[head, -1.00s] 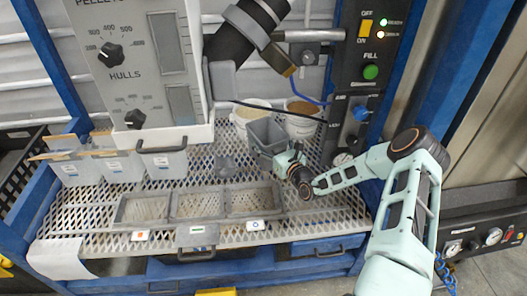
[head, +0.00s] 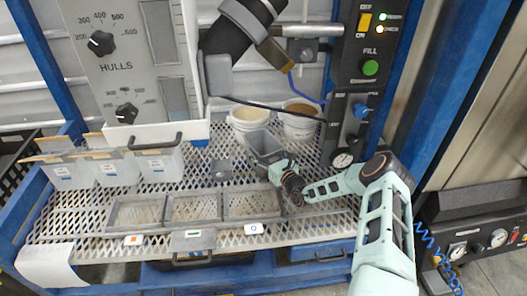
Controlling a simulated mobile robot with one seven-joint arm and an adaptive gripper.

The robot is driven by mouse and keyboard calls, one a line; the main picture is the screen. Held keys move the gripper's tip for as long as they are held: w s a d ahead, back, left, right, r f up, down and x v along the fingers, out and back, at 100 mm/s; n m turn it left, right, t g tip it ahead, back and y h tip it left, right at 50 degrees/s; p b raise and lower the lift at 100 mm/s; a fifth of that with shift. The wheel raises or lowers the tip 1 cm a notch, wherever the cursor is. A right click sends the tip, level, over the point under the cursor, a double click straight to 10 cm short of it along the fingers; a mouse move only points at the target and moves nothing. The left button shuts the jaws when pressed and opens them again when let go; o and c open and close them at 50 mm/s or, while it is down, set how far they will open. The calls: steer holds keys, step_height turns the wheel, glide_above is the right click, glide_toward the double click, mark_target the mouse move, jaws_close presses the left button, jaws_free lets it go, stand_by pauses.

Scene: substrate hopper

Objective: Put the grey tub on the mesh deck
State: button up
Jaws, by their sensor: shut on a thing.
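The grey tub (head: 264,143) is in the middle of the head view, in front of two white buckets. My gripper (head: 280,167) is shut on the tub's near right side; its fingertips are partly hidden. The tub looks slightly tilted, with its open top facing up. The mesh deck (head: 335,184) is a pale expanded-metal surface spreading below and around the tub. I cannot tell whether the tub's bottom touches the deck or is a little above it.
The white buckets, left (head: 247,118) and right (head: 300,124), stand behind the tub. A three-bay grey frame (head: 193,222) lies at the front of the deck. Several clear bins (head: 115,172) stand at left. A control panel (head: 352,110) rises at right. Bare mesh shows right of the frame.

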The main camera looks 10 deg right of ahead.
steer(key=shift+f, duration=0.1)
steer(key=o, duration=1.9)
steer(key=p+v, duration=0.2)
steer(key=v, duration=1)
steer(key=shift+p, duration=0.4)
